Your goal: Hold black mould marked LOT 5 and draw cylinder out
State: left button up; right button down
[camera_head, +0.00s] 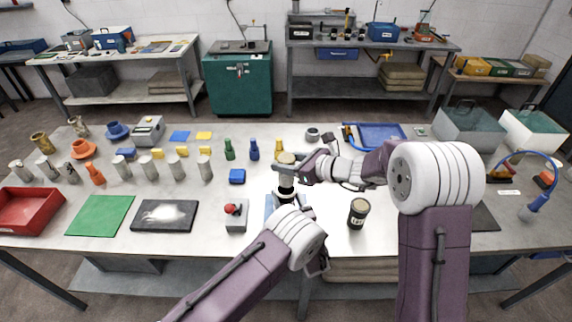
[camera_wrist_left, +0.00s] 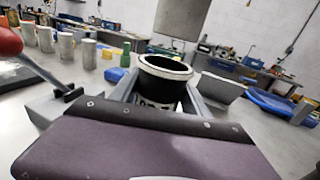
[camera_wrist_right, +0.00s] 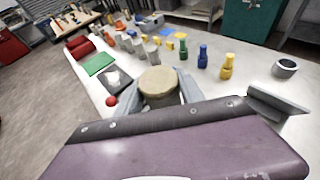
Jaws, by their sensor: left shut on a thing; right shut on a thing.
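My left gripper (camera_head: 287,204) is shut around a black mould (camera_head: 287,198) with a pale rim, standing upright. In the left wrist view the mould (camera_wrist_left: 160,84) looks open and dark inside; its label is mostly hidden, so I cannot read the lot number. My right gripper (camera_head: 288,164) is shut on a grey cylinder (camera_head: 286,181) directly above the mould. The left wrist view shows the cylinder's lower end (camera_wrist_left: 181,18) apart from the mould's rim. The cylinder's tan top (camera_wrist_right: 158,83) shows in the right wrist view.
Another black mould (camera_head: 358,214) with a LOT label stands to the right on the table. A box with a red knob (camera_head: 236,216) is close on the left. A blue block (camera_head: 237,176) and several bottles stand behind.

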aim_at(286, 157)
jog(key=shift+r, duration=0.1)
dwell(0.3)
jog(key=shift+r, duration=1.5)
pick_arm(q)
jog(key=o, duration=1.5)
jog(key=v, duration=1.2)
